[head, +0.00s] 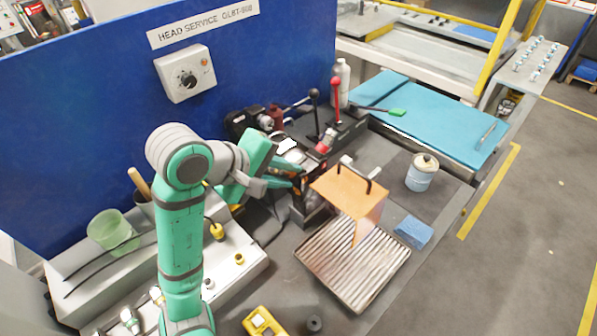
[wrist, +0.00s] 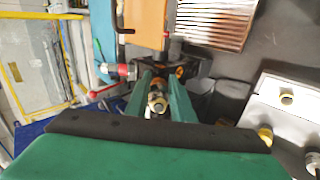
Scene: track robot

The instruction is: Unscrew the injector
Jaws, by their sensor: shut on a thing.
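My green gripper (wrist: 160,95) reaches into the dark head fixture at the back of the bench. In the wrist view its two fingers are shut on the injector (wrist: 157,104), a small metallic piece with a brassy part between the fingertips. In the head view the gripper (head: 297,176) comes in from the left, and its fingers and the fixture hide the injector. I cannot tell from these frames how far the injector is threaded in.
An orange-topped block (head: 341,190) stands beside the fixture, over a ribbed metal tray (head: 325,271). Red and black levers (head: 336,92) rise behind. A blue sponge (head: 413,231) and a tin (head: 422,174) stand at right. A grey rack (head: 238,268) is at left.

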